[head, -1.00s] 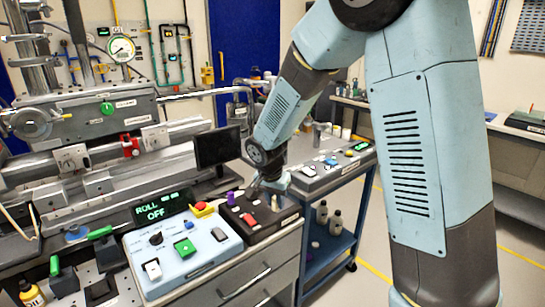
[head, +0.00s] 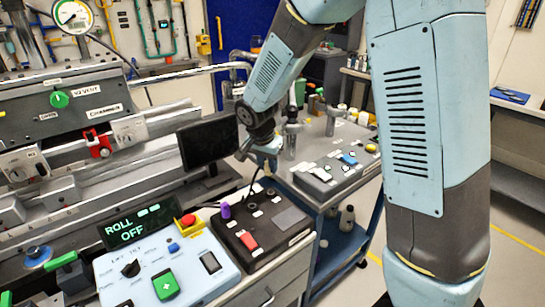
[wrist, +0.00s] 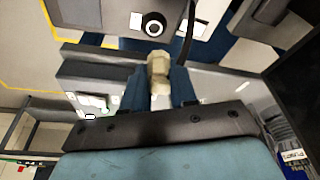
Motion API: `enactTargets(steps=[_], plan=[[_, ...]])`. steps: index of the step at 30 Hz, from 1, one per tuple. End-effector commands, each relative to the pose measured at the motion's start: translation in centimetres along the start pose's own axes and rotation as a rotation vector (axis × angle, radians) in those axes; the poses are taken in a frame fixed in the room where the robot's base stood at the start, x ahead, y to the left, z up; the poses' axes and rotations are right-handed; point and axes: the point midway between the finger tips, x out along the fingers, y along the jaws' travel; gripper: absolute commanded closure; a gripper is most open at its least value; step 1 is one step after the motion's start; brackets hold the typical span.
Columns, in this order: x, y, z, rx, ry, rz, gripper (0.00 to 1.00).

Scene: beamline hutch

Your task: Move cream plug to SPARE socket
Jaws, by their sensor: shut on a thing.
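My gripper (wrist: 158,82) is shut on the cream plug (wrist: 158,66), which shows between the two blue fingers in the wrist view. A black cable (head: 251,182) runs from the gripper down towards the box.
The pale blue control panel (head: 205,268) and ROLL OFF display (head: 140,222) lie left. A dark monitor (head: 207,146) stands behind. A blue trolley (head: 338,236) stands right.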

Motion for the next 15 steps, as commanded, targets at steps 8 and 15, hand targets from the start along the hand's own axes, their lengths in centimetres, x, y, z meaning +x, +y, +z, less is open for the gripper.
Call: enactTargets(steps=[8, 15], plan=[[1.9, 0.9, -0.6, 0.021, -0.001, 0.009, 1.00], [3.8, 1.0, -0.2, 0.026, -0.001, 0.009, 1.00]])
